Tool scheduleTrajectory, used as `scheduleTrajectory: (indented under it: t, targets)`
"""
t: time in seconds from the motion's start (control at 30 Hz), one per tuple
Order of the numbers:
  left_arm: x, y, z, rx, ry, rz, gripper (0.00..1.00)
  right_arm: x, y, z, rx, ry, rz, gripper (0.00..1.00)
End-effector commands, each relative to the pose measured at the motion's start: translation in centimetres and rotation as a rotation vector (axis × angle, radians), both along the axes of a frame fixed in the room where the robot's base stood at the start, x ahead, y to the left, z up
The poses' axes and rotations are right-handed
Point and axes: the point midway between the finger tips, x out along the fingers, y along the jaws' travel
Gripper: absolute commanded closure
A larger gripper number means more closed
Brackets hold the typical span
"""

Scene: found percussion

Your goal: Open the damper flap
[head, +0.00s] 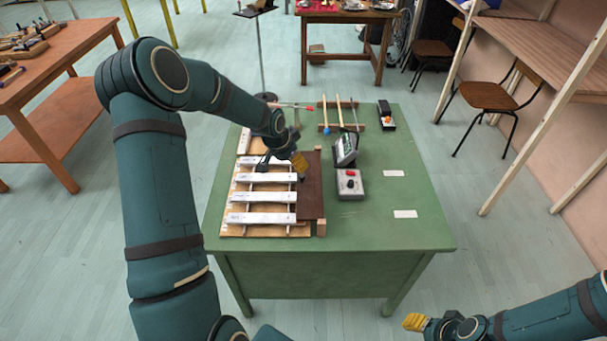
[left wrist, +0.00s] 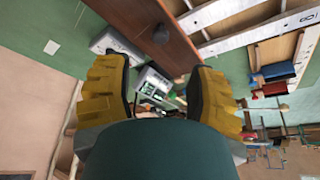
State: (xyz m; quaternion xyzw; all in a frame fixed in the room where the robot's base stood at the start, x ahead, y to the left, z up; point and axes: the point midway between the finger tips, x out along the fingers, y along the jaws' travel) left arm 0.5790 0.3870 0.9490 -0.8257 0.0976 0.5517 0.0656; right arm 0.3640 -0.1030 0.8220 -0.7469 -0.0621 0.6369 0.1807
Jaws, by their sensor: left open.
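The damper flap is a dark brown panel (head: 312,200) along the right side of a row of white metal bars (head: 262,197) on a wooden frame. It lies about flat. My left gripper (head: 285,165) is over the bars and the flap's far left edge. In the left wrist view its yellow-padded fingers (left wrist: 158,88) are wide apart with nothing held between them. My right gripper (head: 415,322) is at the lower right, away from the table; its opening is unclear.
On the green table (head: 375,220), a grey box with a red knob (head: 350,184) and a tilted display unit (head: 345,148) stand just right of the flap. Mallets on a rack (head: 340,128) and a black case (head: 385,115) lie behind. The table's right side is mostly clear.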

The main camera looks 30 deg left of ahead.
Motion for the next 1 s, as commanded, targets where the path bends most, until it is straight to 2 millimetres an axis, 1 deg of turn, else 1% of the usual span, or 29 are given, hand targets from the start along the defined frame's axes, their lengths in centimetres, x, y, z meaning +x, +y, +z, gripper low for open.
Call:
scheduleTrajectory:
  t: [0.03,0.2,0.3,0.43,0.6,0.93,0.97,1.0]
  targets:
    - [0.4,-0.2,-1.2,-0.001,0.003,-0.003,0.44,0.0,0.0,-0.2,0.0,0.001,0.0,0.53]
    - [1.6,-0.5,-4.3,-0.001,0.002,-0.002,0.44,-0.2,0.0,-0.5,0.0,0.003,0.002,0.53]
    - [2.3,-0.7,-5.9,-0.001,0.002,-0.001,0.44,-0.2,0.0,-0.6,0.001,0.005,0.004,0.53]
    - [3.0,-0.8,-7.5,-0.002,0.001,-0.001,0.44,-0.2,0.1,-0.7,0.002,0.006,0.004,0.53]
    - [3.4,-0.9,-8.5,-0.001,0.0,0.0,0.44,-0.3,0.1,-0.8,0.002,0.006,0.006,0.53]
    - [3.5,-0.9,-8.8,0.0,0.0,0.0,0.44,-0.3,0.1,-0.8,0.002,0.006,0.006,0.53]
    - [3.5,-0.9,-8.8,0.0,0.0,0.0,0.49,-0.3,0.1,-0.8,0.002,0.006,0.006,0.53]
    - [3.5,-0.9,-8.8,0.0,0.0,0.0,0.63,-0.3,0.1,-0.8,0.002,0.006,0.006,0.53]
